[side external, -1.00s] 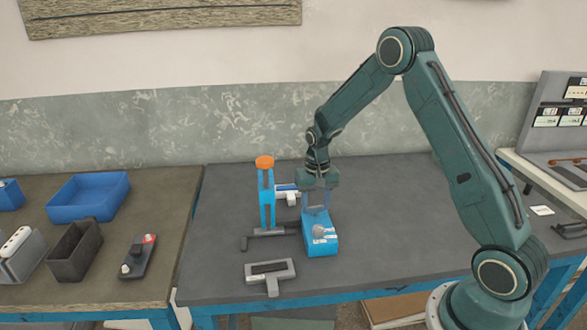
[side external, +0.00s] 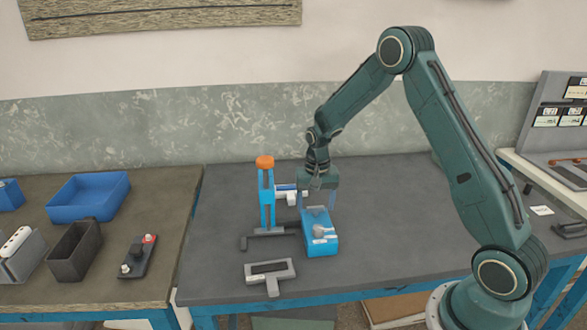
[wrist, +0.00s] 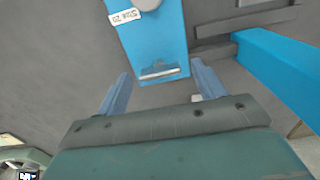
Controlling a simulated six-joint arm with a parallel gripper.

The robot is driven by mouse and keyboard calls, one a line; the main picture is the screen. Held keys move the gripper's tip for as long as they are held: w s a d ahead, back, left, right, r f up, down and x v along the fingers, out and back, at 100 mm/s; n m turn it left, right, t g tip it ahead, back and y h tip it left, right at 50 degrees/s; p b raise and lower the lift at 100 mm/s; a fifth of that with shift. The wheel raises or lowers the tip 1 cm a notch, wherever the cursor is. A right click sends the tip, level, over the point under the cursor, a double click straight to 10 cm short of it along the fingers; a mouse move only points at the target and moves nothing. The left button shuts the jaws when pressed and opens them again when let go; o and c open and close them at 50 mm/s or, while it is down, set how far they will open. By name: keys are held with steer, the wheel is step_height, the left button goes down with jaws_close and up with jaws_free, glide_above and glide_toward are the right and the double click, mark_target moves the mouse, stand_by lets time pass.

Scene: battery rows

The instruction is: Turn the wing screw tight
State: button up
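The blue box (side external: 322,245) stands on the dark bench, a pale grey knob (side external: 319,230) on its top. The knob is partly cut off at the top edge of the wrist view (wrist: 147,4). A small metal piece with a raised ridge (wrist: 160,72) lies at the box's near end in the wrist view. I cannot tell for sure which of the two is the wing screw. My gripper (side external: 318,205) is open above the far end of the box. In the wrist view its fingers (wrist: 162,88) are spread apart, with nothing held between them.
A blue upright post with an orange cap (side external: 264,162) stands close to the left of the box. A grey T-shaped piece (side external: 271,281) lies in front. A blue tray (side external: 66,213) and dark bin (side external: 62,269) are on the left bench. The bench right of the box is clear.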

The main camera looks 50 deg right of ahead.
mark_target(316, 207)
steer(key=shift+r, duration=0.1)
step_height(316, 207, up, 14)
stand_by(0.9)
steer(key=s+a+r+n+t, duration=0.3)
steer(key=s+a+r+n, duration=0.2)
steer(key=s+a+r, duration=0.55)
steer(key=s+a+n+t, duration=0.1)
steer(key=s+a+n, duration=0.1)
steer(key=s, duration=0.6)
steer(key=s+a+n+t, duration=0.1)
steer(key=s+a+n, duration=0.1)
steer(key=s, duration=0.6)
steer(key=shift+s+r+t, duration=0.2)
steer(key=shift+r+t, duration=0.05)
steer(key=shift+t, duration=0.05)
